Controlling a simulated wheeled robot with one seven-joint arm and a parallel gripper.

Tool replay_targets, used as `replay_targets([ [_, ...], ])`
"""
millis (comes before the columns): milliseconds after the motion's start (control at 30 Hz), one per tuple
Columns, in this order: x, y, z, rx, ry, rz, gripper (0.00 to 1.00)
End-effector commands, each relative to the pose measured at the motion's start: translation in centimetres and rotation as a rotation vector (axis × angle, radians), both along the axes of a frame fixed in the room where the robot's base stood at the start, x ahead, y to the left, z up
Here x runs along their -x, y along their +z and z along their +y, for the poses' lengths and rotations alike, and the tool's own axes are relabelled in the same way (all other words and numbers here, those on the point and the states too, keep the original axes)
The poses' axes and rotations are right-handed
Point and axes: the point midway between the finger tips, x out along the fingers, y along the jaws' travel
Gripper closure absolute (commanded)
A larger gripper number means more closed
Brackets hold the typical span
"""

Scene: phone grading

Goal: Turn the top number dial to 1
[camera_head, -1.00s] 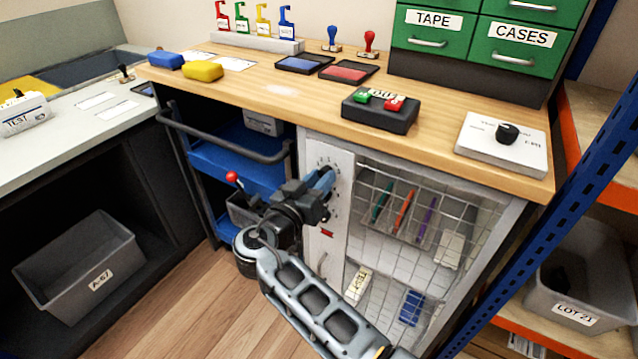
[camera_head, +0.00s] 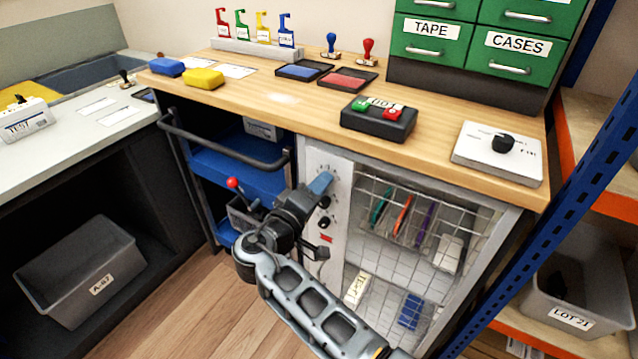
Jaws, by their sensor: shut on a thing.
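The white dial panel (camera_head: 340,172) is on the left part of the cabinet front, under the bench top. Small marks show around its upper part. My gripper (camera_head: 321,183) is at the panel's upper part, with its blue fingertips shut on the top number dial. The fingers hide this dial, so I cannot read its setting. A black middle dial (camera_head: 324,201) and a black lower dial (camera_head: 323,222) show below the fingertips, apart from them.
A dark cart handle (camera_head: 230,155) and a red-knobbed lever (camera_head: 233,184) are to the left of my gripper. A wire-mesh front (camera_head: 385,262) is to the right of the panel. The wooden bench top (camera_head: 290,115) juts out above.

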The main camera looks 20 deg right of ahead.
Motion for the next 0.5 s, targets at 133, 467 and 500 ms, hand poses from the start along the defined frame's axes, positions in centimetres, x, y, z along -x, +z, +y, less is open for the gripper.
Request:
replay_targets([
  [133,-0.03,0.25,0.03,0.082,0.002,0.114,1.0],
  [467,-0.06,0.36,0.04,0.266,0.001,0.368,1.0],
  [500,-0.07,0.35,0.04,0.289,0.002,0.399,1.0],
])
